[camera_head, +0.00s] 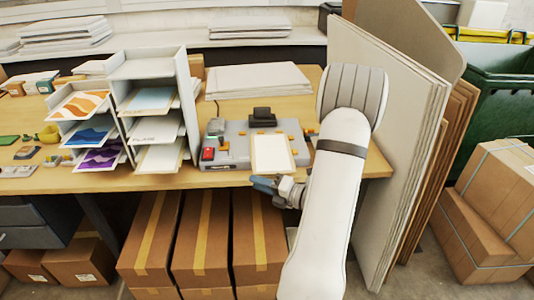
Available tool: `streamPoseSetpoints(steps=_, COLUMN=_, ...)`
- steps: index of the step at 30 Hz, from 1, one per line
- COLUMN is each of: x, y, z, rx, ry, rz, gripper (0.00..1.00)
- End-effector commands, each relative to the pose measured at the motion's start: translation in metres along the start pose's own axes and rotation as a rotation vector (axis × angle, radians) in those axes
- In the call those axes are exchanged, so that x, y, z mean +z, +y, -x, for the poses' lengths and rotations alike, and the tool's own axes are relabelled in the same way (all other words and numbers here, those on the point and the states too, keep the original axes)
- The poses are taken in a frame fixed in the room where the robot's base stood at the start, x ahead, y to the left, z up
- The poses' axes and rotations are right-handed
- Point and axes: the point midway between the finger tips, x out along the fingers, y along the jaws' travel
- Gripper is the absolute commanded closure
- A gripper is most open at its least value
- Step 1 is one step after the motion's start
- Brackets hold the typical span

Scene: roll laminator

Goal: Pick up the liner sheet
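A pale sheet with a tan border (272,154), which may be the liner sheet, lies on the front of the grey laminator (230,151) on the wooden table. My gripper (264,184) is just below the sheet's front edge, by the table's front edge, with its blue-grey fingers pointing left. I cannot tell whether the fingers touch the sheet or hold anything. My white arm reaches up from the bottom and covers the area right of the gripper.
Left of the laminator stands a white shelf unit (190,105) with printed sheets. A stack of white sheets (257,80) lies behind it. Large boards (385,130) lean at the table's right end. Cardboard boxes (203,235) fill the space under the table.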

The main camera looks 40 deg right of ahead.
Motion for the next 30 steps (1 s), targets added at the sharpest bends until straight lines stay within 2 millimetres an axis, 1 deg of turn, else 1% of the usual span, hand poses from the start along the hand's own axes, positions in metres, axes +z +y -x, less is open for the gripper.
streamPoseSetpoints(steps=1, x=0.014, y=-0.023, z=0.015, rx=-0.005, ry=-0.097, rz=-0.098, gripper=0.72)
streamPoseSetpoints(steps=3, x=0.029, y=-0.043, z=0.030, rx=-0.003, ry=-0.202, rz=-0.201, gripper=0.72)
streamPoseSetpoints(steps=6, x=0.043, y=-0.062, z=0.047, rx=0.004, ry=-0.304, rz=-0.295, gripper=0.72)
streamPoseSetpoints(steps=9, x=0.050, y=-0.071, z=0.052, rx=0.009, ry=-0.350, rz=-0.337, gripper=0.72)
streamPoseSetpoints(steps=11, x=0.053, y=-0.072, z=0.049, rx=0.011, ry=-0.358, rz=-0.345, gripper=0.72)
streamPoseSetpoints(steps=17, x=0.059, y=-0.071, z=0.028, rx=0.010, ry=-0.356, rz=-0.345, gripper=0.72)
streamPoseSetpoints(steps=23, x=0.069, y=-0.064, z=0.000, rx=0.011, ry=-0.354, rz=-0.343, gripper=0.72)
streamPoseSetpoints(steps=25, x=0.072, y=-0.066, z=-0.009, rx=0.010, ry=-0.355, rz=-0.343, gripper=0.72)
streamPoseSetpoints(steps=30, x=0.076, y=-0.068, z=-0.018, rx=0.010, ry=-0.357, rz=-0.343, gripper=0.72)
